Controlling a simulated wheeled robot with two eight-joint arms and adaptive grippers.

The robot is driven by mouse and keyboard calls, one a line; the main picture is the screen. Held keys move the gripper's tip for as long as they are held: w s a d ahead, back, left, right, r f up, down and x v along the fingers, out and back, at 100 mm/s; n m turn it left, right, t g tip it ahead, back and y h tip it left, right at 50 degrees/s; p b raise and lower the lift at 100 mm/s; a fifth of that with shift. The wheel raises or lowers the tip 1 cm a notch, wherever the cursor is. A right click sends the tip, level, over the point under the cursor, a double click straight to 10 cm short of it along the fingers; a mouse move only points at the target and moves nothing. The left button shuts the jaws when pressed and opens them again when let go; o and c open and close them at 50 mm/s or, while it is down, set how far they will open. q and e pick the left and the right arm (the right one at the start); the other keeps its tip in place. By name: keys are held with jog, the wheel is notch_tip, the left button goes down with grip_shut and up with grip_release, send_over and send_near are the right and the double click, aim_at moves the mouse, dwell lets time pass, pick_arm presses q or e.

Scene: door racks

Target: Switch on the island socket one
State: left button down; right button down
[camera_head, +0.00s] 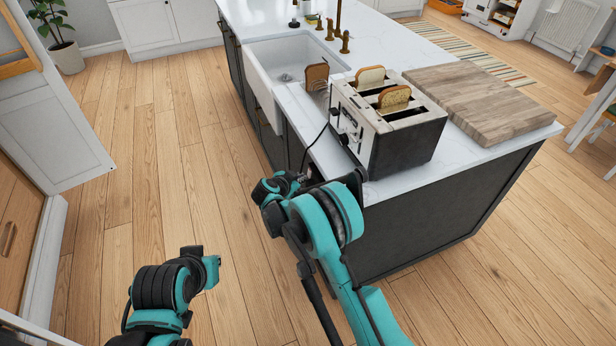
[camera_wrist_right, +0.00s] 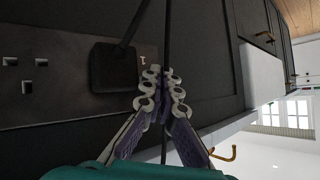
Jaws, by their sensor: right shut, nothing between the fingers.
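In the right wrist view the island socket (camera_wrist_right: 65,88) is a dark plate on the island's black side panel. It has pin holes at left and a black plug (camera_wrist_right: 112,66) with a cord beside them. A small white mark (camera_wrist_right: 143,58) shows right of the plug; the switch's position cannot be told. My right gripper (camera_wrist_right: 164,78) is shut and empty, its tips close to the plate's right end; contact is unclear. In the head view my right arm reaches the island's side, and the socket is hidden. My left gripper is not visible, only part of its arm at lower left.
A toaster (camera_head: 400,139) with bread slices stands on the white island worktop (camera_head: 429,172); its cord hangs over the edge. A wooden board (camera_head: 483,103) lies beside it, and a white sink (camera_head: 290,70) is farther back. The wooden floor (camera_head: 170,130) left of the island is clear.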

jog(key=shift+w+d, duration=0.1)
jog(key=shift+d, duration=0.3)
dwell(0.5)
jog(key=shift+s+a+b, duration=0.25)
jog(key=shift+a+b, duration=0.1)
jog(key=shift+a, duration=0.3)
jog(key=a, duration=0.1)
jog(key=s+a, duration=0.1)
jog(key=a, duration=0.2)
jog(key=shift+s+a+r, duration=0.25)
jog(key=shift+a+r, duration=0.1)
jog(key=shift+a, duration=0.05)
dwell(0.4)
